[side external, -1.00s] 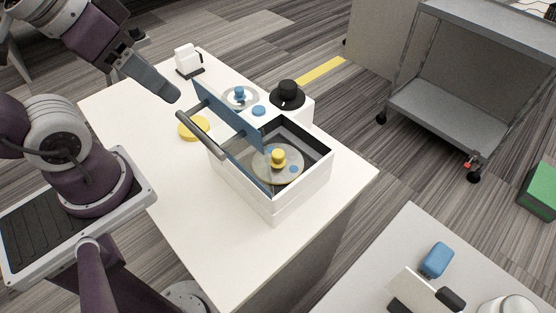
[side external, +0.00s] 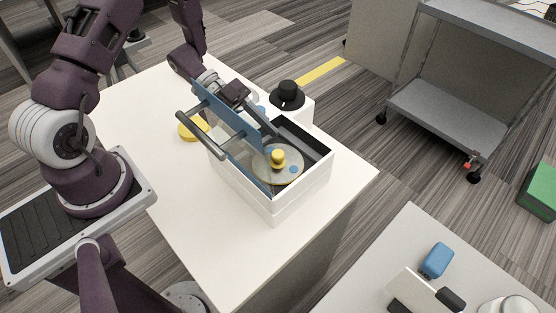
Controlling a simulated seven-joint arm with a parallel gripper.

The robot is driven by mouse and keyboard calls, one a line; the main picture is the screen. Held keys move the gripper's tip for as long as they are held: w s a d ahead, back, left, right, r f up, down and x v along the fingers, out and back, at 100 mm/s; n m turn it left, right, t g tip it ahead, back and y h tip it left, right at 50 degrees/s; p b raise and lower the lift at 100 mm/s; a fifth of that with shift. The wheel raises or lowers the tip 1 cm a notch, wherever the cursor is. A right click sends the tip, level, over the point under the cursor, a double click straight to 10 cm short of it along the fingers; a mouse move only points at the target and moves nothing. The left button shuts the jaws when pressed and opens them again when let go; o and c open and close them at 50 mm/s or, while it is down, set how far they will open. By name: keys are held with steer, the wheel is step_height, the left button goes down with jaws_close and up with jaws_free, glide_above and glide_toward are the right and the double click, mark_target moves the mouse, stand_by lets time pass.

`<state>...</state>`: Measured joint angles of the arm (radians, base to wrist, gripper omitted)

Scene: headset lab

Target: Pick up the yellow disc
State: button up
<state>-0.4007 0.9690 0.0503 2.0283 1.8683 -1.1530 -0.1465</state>
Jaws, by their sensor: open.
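A flat yellow disc (side external: 192,128) lies on the white table, to the left of an open white box (side external: 285,207). The box's grey handle bar partly covers it. Inside the box is a pale round plate (side external: 263,174) with a yellow knob (side external: 278,158) on its middle. The box's raised blue lid (side external: 225,118) stands along its left side. My gripper (side external: 268,128) is open, behind the lid, with its dark fingers pointing down toward the box's back left corner. It is apart from the yellow disc. The lid and hand partly hide the fingers, and contact cannot be told.
A black knob (side external: 287,93) sits on a white block behind the box. The handle bar (side external: 200,134) sticks out left of the lid. The front left of the white table (side external: 165,190) is clear. A second table (side external: 395,245) at lower right holds a blue item (side external: 437,259).

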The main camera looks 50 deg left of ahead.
mark_target(275, 151)
steer(key=x, duration=0.6)
steer(key=shift+f, duration=0.1)
jaws_close()
